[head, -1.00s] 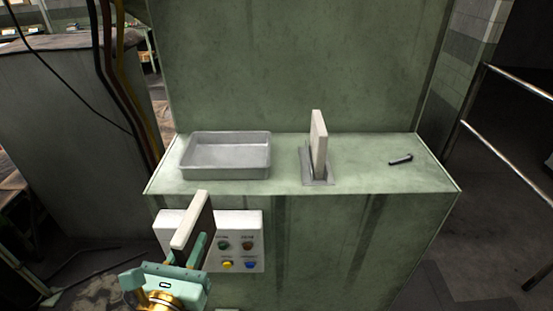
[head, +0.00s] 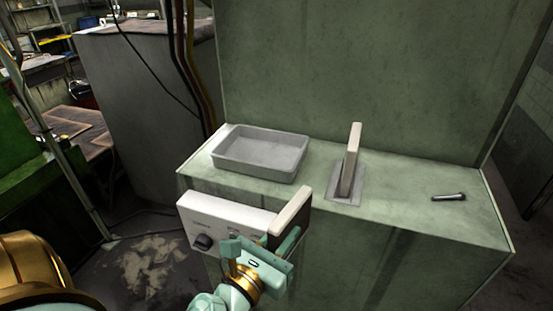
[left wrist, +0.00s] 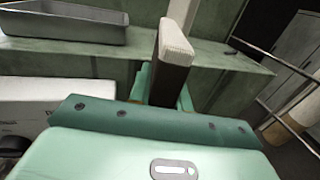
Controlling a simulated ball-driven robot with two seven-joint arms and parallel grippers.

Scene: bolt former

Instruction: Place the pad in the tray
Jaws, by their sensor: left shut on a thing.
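My left gripper (head: 284,246) is shut on a pad (head: 290,211), a flat block with a pale face and a dark side. The pad stands up out of the jaws, in front of the ledge and to the right of the tray in the picture. The pad (left wrist: 176,45) also rises from the jaws in the left wrist view. The empty grey metal tray (head: 262,172) sits on the left part of the green ledge. Its near wall shows at the upper left in the left wrist view (left wrist: 65,32). My right gripper is not in view.
A similar pale pad (head: 350,160) stands upright in a grey holder (head: 345,199) right of the tray. A dark bolt (head: 449,197) lies further right on the green ledge (head: 410,205). A white control box (head: 225,212) on the ledge's front is partly hidden by the held pad.

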